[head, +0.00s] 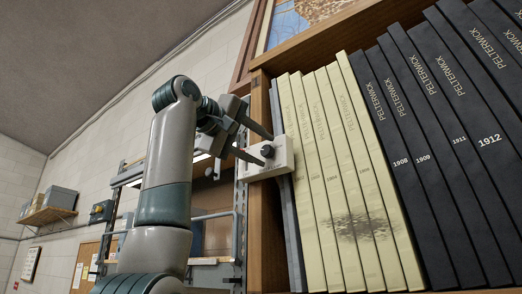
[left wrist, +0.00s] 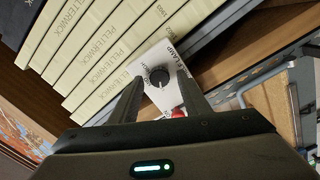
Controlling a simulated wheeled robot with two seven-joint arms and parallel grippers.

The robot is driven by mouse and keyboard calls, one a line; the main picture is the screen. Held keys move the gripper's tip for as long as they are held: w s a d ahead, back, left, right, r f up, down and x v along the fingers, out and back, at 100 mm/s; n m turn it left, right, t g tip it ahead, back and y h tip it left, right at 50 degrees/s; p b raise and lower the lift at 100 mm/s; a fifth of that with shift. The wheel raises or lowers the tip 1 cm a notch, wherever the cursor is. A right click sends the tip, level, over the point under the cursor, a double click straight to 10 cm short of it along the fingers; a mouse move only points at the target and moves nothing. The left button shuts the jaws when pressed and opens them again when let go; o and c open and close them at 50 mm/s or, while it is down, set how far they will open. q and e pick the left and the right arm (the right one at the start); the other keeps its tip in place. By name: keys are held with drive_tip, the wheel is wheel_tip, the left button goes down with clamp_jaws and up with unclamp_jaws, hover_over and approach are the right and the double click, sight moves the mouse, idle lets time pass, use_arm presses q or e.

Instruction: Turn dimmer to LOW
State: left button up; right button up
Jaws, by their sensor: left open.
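The dimmer is a small white box (head: 284,160) with a round black knob (head: 267,151), fixed at the left end of the bookcase in the head view. In the left wrist view the knob (left wrist: 159,77) sits on the white plate (left wrist: 150,60), with part of a label reading "LAMP" and a red spot near its lower edge. My left gripper (head: 266,150) is open, its two fingers on either side of the knob; I cannot tell whether they touch it. The LOW mark and the pointer setting are not clear. My right gripper is not in view.
Cream volumes (head: 340,180) and black dated volumes (head: 440,150) stand tightly in the wooden bookcase (head: 262,220) right beside the dimmer. A metal rack (head: 213,215) stands behind my left arm. A wall shelf with boxes (head: 50,210) is far left.

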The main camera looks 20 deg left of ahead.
use_arm(q)
drive_tip(key=b+v, duration=0.6)
drive_tip(key=v, duration=1)
drive_tip(key=shift+s+b, duration=0.3)
drive_tip(key=shift+b, duration=0.1)
drive_tip(key=shift+a, duration=0.1)
